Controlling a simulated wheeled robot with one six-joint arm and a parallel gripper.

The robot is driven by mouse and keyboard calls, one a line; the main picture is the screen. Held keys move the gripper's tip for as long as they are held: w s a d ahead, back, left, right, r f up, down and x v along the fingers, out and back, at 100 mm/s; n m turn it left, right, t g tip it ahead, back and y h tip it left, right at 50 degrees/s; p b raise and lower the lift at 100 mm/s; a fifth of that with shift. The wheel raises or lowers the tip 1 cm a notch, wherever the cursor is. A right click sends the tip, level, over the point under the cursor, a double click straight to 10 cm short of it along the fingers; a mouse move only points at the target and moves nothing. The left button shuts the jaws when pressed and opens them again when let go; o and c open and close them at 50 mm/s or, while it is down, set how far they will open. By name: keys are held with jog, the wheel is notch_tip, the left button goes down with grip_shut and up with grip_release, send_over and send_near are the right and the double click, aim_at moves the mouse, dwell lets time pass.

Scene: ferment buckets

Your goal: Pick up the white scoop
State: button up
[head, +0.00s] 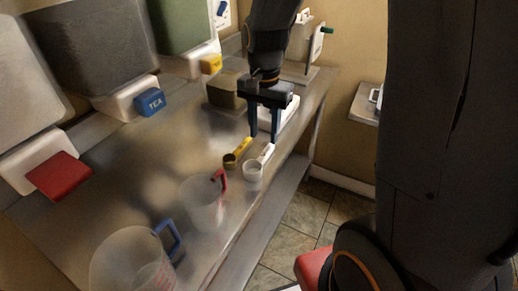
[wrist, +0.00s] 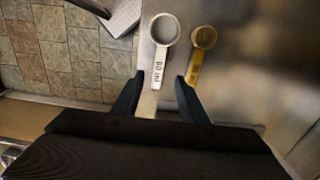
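The white scoop (head: 254,170) lies on the metal counter near its front edge, its handle pointing away toward my gripper. In the wrist view the white scoop (wrist: 163,32) has its round cup at the top and its marked handle running down between the fingers. My gripper (head: 264,137) is open and empty above the handle end; in the wrist view its two fingers (wrist: 156,84) stand on either side of the handle, apart from it. Whether the fingertips are at handle height cannot be told.
A yellow scoop (head: 238,154) lies close beside the white one; it also shows in the wrist view (wrist: 202,42). Clear jugs with a red handle (head: 219,180) and a blue handle (head: 168,239) stand nearer. Dispensers with a red tap (head: 58,176) and a blue tap (head: 150,101) line the left.

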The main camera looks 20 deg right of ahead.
aim_at(264, 154)
jog(key=shift+s+d+f, duration=0.1)
jog(key=shift+f, duration=0.5)
jog(key=shift+s+d+f, duration=0.1)
jog(key=shift+f, duration=0.5)
jog(key=shift+a+f+p, duration=0.15)
jog(key=shift+f+p, duration=0.35)
jog(key=shift+f, duration=0.65)
jog(key=shift+a+f+p, duration=0.1)
jog(key=shift+f+p, duration=0.35)
jog(key=shift+f, duration=0.7)
grip_shut()
